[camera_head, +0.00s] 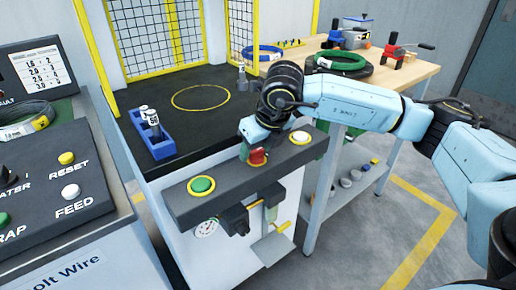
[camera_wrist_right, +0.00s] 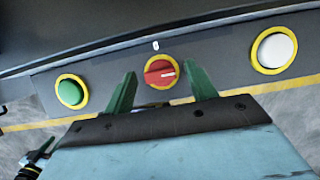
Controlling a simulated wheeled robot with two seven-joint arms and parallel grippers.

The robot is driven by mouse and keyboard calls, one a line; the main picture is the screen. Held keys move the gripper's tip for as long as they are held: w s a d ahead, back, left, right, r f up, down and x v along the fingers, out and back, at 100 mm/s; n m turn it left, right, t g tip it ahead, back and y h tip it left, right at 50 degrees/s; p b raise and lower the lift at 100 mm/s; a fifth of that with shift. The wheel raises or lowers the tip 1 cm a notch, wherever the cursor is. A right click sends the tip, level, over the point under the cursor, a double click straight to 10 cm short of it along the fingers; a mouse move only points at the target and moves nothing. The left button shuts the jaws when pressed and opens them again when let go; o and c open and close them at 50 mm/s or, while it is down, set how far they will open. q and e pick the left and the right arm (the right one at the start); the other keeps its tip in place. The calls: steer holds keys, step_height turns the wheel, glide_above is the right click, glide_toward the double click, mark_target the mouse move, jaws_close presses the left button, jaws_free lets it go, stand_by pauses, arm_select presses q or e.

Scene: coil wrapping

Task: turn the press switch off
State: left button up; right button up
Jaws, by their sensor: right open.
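The press switch (camera_wrist_right: 160,72) is a red rotary knob on a yellow ring, with a pale mark on its right side, in the right wrist view. It also shows in the head view (camera_head: 258,156) on the press's front panel, partly covered by my gripper. My right gripper (camera_wrist_right: 162,85) is open, with its green fingers on either side of the knob in the picture. I cannot tell if they touch it. In the head view my right gripper (camera_head: 247,150) hangs at the panel from the upper right. My left gripper is not in view.
On the same panel a green button (camera_head: 202,186) sits to the left and a white button (camera_head: 300,137) to the right. A gauge (camera_head: 206,228) hangs below. A blue holder (camera_head: 152,136) stands on the press's black top. A control box (camera_head: 50,180) stands at the left.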

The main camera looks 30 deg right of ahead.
steer(key=c, duration=1)
